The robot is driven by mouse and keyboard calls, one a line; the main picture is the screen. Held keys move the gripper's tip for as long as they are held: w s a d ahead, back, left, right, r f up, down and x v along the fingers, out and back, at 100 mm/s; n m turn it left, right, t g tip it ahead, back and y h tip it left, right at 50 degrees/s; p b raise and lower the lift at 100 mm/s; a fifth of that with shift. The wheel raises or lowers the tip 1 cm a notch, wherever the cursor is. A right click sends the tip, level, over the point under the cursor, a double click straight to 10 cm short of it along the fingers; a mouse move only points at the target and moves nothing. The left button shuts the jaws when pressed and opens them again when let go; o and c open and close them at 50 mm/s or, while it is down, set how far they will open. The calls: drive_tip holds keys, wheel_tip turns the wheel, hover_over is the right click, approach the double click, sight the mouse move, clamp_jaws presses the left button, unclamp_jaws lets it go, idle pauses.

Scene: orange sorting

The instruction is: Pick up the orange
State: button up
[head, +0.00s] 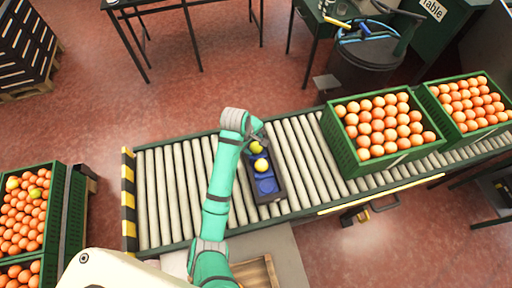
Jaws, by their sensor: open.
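A small dark tray (279,186) with blue compartments lies on the roller conveyor. Two yellow-orange fruits sit in it, a far one (256,148) and a nearer one (261,164). The nearest compartment (267,185) shows blue and empty. My gripper (260,139) is at the tray's far end, right by the far fruit and partly over it. It is open. The view is too small to tell whether the fingers touch that fruit. Many oranges also fill the green crates.
Two green crates of oranges (352,157) (433,97) stand on the conveyor (170,195) to the right. More crates (55,205) stand at the left. A striped post (129,200) marks the conveyor's left end. Rollers left of the tray are bare.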

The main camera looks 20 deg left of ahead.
sight(256, 147)
drive_tip(key=x, duration=0.3)
drive_tip(key=shift+a+f, duration=0.15)
drive_tip(key=shift+f, duration=0.15)
drive_tip(key=shift+d+f, duration=0.2)
drive_tip(key=shift+f, duration=0.1)
drive_tip(key=c, duration=0.9)
drive_tip(key=shift+r, duration=0.55)
drive_tip(key=r, duration=0.2)
drive_tip(key=s+d+r, duration=0.1)
drive_tip(key=s+r, duration=0.1)
drive_tip(key=r, duration=0.1)
drive_tip(key=shift+d+r, duration=0.2)
drive_tip(key=shift+r, duration=0.1)
clamp_jaws()
drive_tip(key=s+d+r, duration=0.6)
drive_tip(key=s, duration=0.3)
drive_tip(key=shift+s+r, duration=0.15)
drive_tip(key=shift+r, duration=0.15)
